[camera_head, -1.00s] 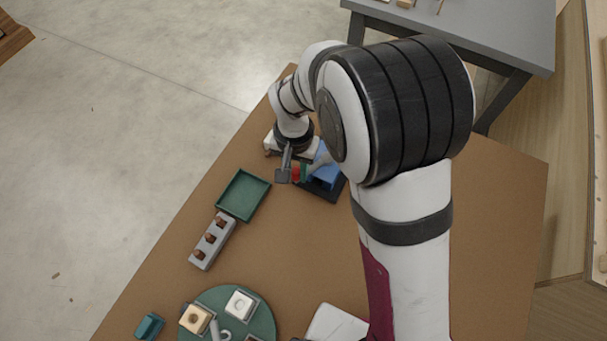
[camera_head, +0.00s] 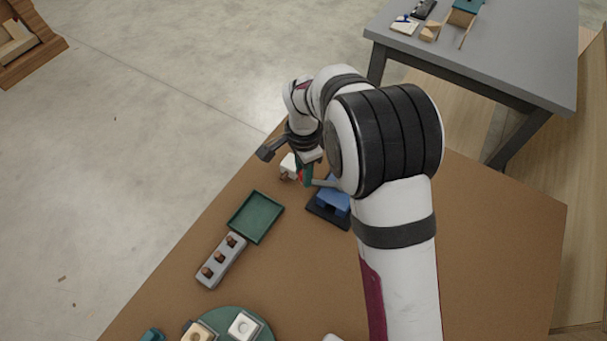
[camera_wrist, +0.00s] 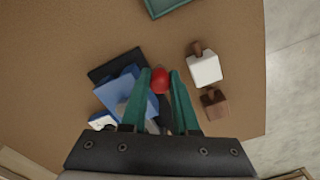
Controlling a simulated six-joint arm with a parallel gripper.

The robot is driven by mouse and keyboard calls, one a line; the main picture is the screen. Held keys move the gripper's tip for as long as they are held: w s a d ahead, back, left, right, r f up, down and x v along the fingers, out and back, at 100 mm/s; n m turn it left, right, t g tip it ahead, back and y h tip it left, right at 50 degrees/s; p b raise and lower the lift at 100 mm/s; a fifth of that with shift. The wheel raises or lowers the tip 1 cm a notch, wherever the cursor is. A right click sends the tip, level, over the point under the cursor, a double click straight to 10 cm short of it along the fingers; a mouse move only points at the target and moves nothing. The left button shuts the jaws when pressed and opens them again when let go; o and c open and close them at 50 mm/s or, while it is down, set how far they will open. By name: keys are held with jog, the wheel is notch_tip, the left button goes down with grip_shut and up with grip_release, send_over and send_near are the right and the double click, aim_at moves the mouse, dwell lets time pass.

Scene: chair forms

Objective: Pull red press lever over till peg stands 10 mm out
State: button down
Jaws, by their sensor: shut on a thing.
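The blue press (camera_head: 334,200) stands on a dark base on the brown table, and also shows in the wrist view (camera_wrist: 118,88). Its red lever knob (camera_wrist: 160,82) sits between the green fingertips of my gripper (camera_wrist: 160,76), which is shut on it. In the head view my gripper (camera_head: 306,176) is beside the press, on its left, and the grey lever runs from it toward the press. My forearm stands in front of part of the press. I cannot make out the peg or how far it stands out.
A white block (camera_wrist: 205,68) and a brown block (camera_wrist: 214,104) stand close to the gripper. A green tray (camera_head: 256,217), a grey holder with brown pegs (camera_head: 221,262) and a green round plate (camera_head: 262,329) lie toward the front. A grey table (camera_head: 480,50) stands behind.

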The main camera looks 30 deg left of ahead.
jog(key=shift+w+a+r, duration=0.1)
jog(key=shift+w+a, duration=0.05)
jog(key=shift+w, duration=0.25)
jog(key=c, duration=0.7)
grip_release()
jog(key=shift+s, duration=0.1)
notch_tip(320, 180, up, 16)
jog(key=shift+f, duration=0.15)
